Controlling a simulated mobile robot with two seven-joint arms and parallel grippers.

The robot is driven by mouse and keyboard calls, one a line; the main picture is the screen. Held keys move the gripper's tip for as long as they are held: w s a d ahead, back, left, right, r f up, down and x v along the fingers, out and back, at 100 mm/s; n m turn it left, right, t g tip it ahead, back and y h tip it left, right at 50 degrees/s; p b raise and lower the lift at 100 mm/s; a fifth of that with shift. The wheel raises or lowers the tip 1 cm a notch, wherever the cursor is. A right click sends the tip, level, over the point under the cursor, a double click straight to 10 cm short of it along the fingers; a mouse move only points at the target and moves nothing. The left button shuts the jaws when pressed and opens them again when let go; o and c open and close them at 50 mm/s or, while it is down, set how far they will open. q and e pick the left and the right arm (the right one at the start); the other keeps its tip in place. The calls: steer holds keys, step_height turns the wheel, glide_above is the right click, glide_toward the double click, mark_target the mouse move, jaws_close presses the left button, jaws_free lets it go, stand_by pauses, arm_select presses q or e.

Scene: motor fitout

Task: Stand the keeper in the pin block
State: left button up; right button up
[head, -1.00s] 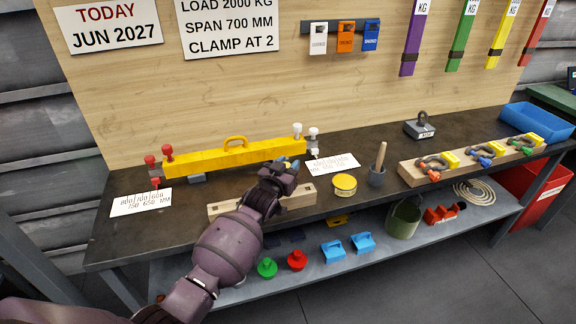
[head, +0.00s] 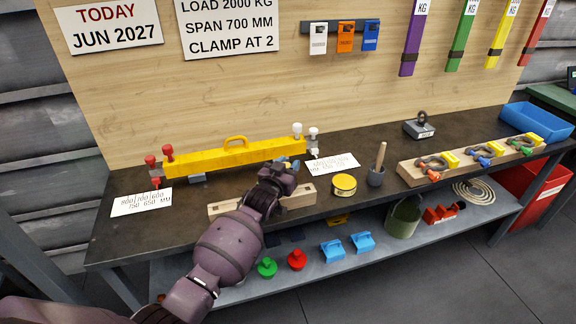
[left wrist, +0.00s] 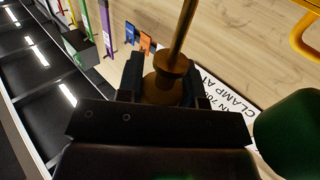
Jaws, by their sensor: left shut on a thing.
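The pin block (head: 303,198) is a long pale wooden block with dark holes, lying near the front edge of the bench. My left gripper (head: 280,172) is over its middle and hides that part. In the left wrist view, my left gripper (left wrist: 165,88) is shut on a brass-coloured piece with a collar and a thin rod, which looks like the keeper (left wrist: 172,64). In the head view the keeper is mostly hidden by the gripper. I cannot tell whether it touches the block. My right gripper is not in view.
A yellow spreader beam (head: 215,159) stands just behind the block. To the right are a yellow tin (head: 344,185), a grey pot with a wooden handle (head: 376,177) and a rack of shackles (head: 410,174). A green rounded thing (left wrist: 293,135) is close at right in the left wrist view.

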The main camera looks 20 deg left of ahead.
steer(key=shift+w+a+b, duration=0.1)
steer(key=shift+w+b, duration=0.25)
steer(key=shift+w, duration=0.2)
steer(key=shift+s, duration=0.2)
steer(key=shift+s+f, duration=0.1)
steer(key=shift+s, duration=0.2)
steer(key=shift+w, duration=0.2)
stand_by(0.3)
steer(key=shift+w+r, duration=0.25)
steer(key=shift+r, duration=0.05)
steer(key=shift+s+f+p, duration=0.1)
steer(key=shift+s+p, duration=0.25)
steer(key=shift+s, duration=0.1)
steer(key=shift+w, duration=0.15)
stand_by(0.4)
